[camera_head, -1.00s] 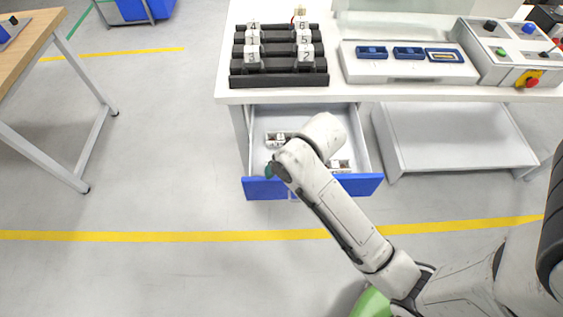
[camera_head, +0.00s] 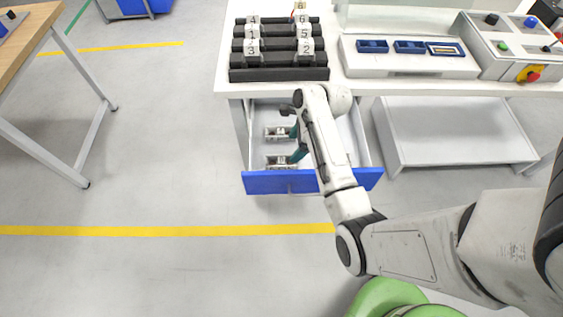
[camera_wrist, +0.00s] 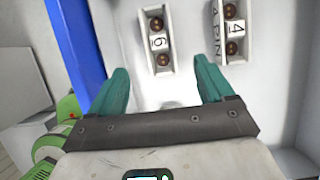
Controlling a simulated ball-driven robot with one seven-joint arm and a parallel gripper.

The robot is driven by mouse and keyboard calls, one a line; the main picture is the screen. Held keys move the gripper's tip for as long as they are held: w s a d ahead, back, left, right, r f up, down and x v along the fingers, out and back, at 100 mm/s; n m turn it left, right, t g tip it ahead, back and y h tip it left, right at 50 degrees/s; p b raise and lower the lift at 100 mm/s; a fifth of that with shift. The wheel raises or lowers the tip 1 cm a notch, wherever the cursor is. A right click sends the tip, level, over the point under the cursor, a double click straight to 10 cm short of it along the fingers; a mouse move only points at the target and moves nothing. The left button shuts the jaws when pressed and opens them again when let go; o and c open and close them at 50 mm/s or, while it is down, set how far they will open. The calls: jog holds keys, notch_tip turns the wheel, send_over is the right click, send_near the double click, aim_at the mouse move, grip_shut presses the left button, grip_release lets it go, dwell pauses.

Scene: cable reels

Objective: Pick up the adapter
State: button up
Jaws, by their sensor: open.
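Two small whitish adapters lie in the open drawer (camera_head: 262,183). One marked 6 (camera_wrist: 157,42) is near the blue drawer front and also shows in the head view (camera_head: 279,162). One marked 4 PIN (camera_wrist: 235,32) lies farther back and also shows in the head view (camera_head: 277,132). Each has dark round contacts. My gripper (camera_wrist: 160,80), with teal fingers, is open and empty over the drawer, also seen in the head view (camera_head: 296,143). Its fingers point toward the adapters, with the one marked 6 ahead of the gap between them. My arm hides the drawer's right part.
A white workbench (camera_head: 400,87) overhangs the drawer. It bears a black rack (camera_head: 278,74) with numbered blocks, a tray with blue sockets (camera_head: 410,66) and a control box (camera_head: 510,50). A white shelf (camera_head: 455,130) stands right of the drawer.

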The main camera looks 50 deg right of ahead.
aim_at(284, 160)
jog(key=x, duration=0.8)
jog(key=shift+a+f, duration=0.1)
jog(key=shift+f, duration=0.3)
jog(key=shift+c, duration=0.4)
jog(key=c, duration=1.2)
jog(key=shift+o, duration=0.2)
jog(key=shift+r, duration=0.1)
notch_tip(284, 160, up, 10)
jog(key=p, duration=0.1)
